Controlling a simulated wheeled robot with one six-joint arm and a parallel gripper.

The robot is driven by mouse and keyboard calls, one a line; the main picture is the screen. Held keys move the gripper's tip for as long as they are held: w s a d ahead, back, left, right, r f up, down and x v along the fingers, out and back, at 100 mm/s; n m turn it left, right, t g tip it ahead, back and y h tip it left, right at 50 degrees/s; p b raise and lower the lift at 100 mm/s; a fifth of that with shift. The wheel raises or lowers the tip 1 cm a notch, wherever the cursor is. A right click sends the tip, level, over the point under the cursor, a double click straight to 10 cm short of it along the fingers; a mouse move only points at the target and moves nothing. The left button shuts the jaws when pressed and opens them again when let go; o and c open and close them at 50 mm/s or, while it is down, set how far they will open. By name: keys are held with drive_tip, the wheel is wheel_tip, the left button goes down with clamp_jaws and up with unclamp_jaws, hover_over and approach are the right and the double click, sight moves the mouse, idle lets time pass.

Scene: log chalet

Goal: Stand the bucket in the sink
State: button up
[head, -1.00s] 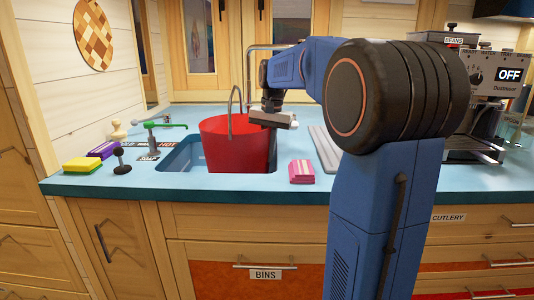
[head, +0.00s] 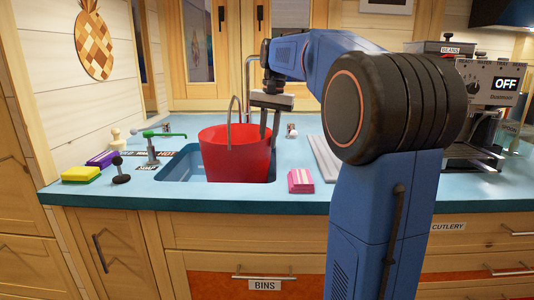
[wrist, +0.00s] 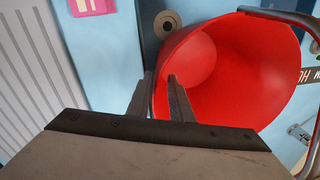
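The red bucket (head: 235,155) stands roughly upright in the blue sink (head: 187,168), its lower part inside the basin. Its grey handle (head: 230,108) sticks up above the rim. Its base is hidden in the head view. My gripper (head: 270,136) is above the sink at the bucket's right rim, fingers pointing down. In the wrist view the two fingers (wrist: 161,76) are apart, with the edge of the red bucket (wrist: 265,60) showing between and beyond them. I cannot tell whether a finger touches the bucket.
A coffee machine (head: 482,110) stands at right. A tall tap pipe (head: 248,82) rises behind the bucket.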

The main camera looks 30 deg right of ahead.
drive_tip(key=shift+s+d+r, duration=0.15)
drive_tip(key=shift+r, duration=1.65)
